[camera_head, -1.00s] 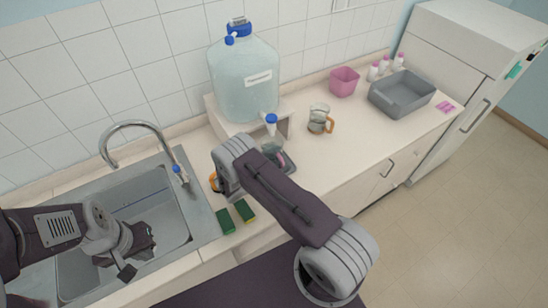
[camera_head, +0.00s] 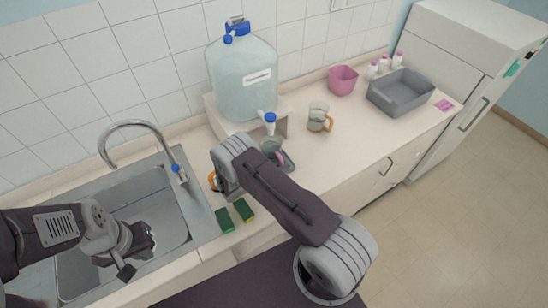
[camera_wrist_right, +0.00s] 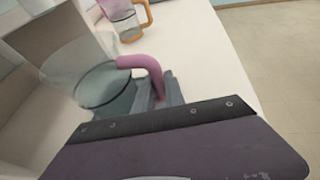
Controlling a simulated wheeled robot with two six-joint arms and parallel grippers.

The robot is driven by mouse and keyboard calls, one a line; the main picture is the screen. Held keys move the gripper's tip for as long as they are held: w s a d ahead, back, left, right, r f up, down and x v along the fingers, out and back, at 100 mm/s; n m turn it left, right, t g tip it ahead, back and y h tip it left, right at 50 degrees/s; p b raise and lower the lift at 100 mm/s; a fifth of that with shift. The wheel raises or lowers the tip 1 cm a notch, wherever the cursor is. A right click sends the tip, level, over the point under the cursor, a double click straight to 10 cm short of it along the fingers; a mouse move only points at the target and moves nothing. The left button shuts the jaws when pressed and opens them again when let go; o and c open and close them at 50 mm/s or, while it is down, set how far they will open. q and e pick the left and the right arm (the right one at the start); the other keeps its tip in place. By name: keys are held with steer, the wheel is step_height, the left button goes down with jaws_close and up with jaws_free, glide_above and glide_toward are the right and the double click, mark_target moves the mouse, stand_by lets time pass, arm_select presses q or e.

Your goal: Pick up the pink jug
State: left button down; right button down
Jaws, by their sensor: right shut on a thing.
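The pink jug is a clear jug (camera_head: 270,146) with a pink handle, on the counter below the water bottle's tap in the head view. In the right wrist view its clear body (camera_wrist_right: 103,88) is at the left and its pink handle (camera_wrist_right: 146,64) curves over to the right. My right gripper (camera_wrist_right: 163,92) is shut on the pink handle; its fingers are partly hidden by its own body. I cannot tell whether the jug's base touches the counter. My left gripper (camera_head: 139,255) is open and empty over the sink.
A large water bottle (camera_head: 243,85) stands on a stand behind the jug. An orange-handled jug (camera_head: 317,115) is to the right; another orange handle (camera_head: 212,181) shows beside my right arm. Sponges (camera_head: 234,214) lie near the sink (camera_head: 178,208). A pink bin (camera_head: 342,80) and grey tub (camera_head: 400,94) stand farther right.

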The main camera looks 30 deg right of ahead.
steer(key=shift+r, duration=0.1)
steer(key=shift+r+b, duration=0.35)
steer(key=shift+r, duration=0.3)
steer(key=shift+s+r+b, duration=0.5)
steer(key=shift+r, duration=0.4)
steer(key=s+d+b, duration=0.1)
steer(key=s+b, duration=0.3)
steer(key=s, duration=1.3)
steer(key=shift+d+r+b, duration=0.15)
steer(key=shift+d+b, duration=0.1)
steer(key=shift+b, duration=0.15)
